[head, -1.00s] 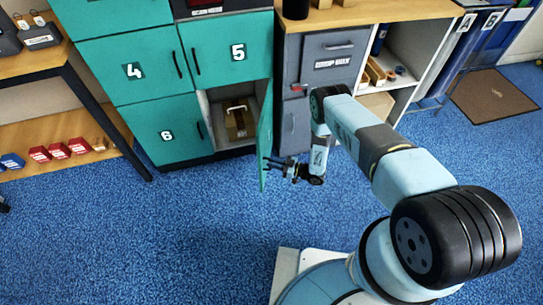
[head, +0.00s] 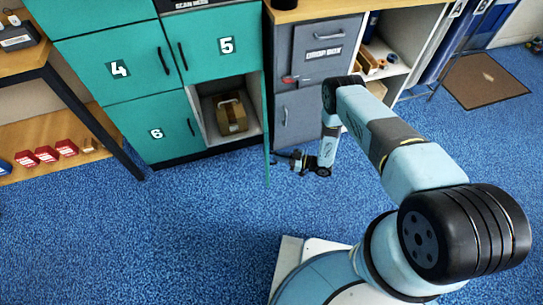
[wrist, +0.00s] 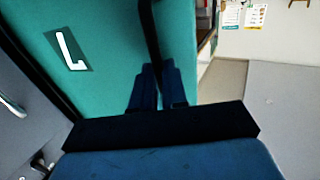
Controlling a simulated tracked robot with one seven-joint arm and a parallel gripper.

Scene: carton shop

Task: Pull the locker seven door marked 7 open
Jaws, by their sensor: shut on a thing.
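The locker seven door (head: 267,160) stands open, seen nearly edge-on as a thin teal strip in the head view. In the wrist view its teal face (wrist: 105,85) fills the left and middle, with the 7 label (wrist: 70,50) appearing upside down. My gripper (wrist: 158,78) is shut on the door's dark bar handle (wrist: 150,30). In the head view my gripper (head: 284,158) is low at the right side of the door, and its fingertips are hard to make out. The open locker compartment (head: 208,118) shows behind the door.
Doors 4 (head: 118,69), 5 (head: 226,45) and 6 (head: 156,133) are shut. A grey drop box cabinet (head: 310,95) stands right of the door. Blue floor (head: 200,220) in front is clear.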

